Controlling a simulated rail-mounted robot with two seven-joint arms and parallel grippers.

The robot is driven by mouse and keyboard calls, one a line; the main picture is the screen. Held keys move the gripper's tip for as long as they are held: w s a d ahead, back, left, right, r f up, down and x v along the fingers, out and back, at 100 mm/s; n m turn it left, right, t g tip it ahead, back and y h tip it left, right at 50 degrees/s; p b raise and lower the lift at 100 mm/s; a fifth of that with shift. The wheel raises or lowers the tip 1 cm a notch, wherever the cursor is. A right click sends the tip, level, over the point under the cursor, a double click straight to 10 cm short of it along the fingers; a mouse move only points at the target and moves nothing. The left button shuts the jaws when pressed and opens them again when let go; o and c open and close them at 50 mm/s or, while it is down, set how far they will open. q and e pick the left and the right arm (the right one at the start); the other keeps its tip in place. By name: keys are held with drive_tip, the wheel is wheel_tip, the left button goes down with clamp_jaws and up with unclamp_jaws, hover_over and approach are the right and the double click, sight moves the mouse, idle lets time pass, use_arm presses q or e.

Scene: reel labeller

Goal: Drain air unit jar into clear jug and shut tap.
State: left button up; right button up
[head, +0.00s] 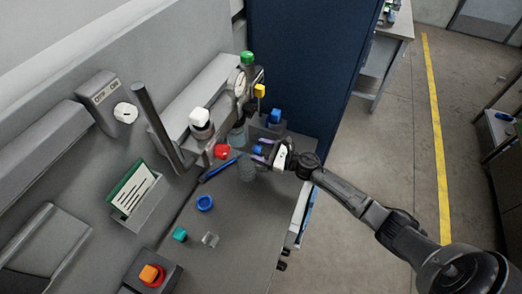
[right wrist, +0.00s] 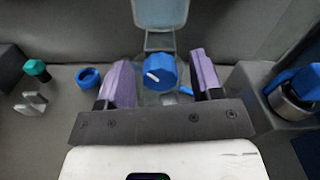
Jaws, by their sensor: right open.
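The air unit shows in the head view with a round gauge (head: 237,82), a green knob (head: 247,57) and a translucent jar (head: 237,137). The jar (right wrist: 160,14) is at the top of the right wrist view. A blue tap knob (right wrist: 160,71) with a white line is below the jar; it also shows in the head view (head: 258,150). My right gripper (right wrist: 163,80) has purple fingers, open on either side of the knob, with gaps on both sides. The clear jug (head: 246,169) seems to stand on the bench just below; the gripper partly hides it. My left gripper is out of view.
A dark holder with a blue-topped container (head: 275,117) stands right of the tap. A red-orange button (head: 151,274) is in front. The bench front right is mostly clear.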

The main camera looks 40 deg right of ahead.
drive_tip(key=shift+c, duration=0.3)
drive_tip(key=c, duration=0.9)
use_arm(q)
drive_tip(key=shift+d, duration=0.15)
use_arm(e)
drive_tip(key=shift+o, duration=0.2)
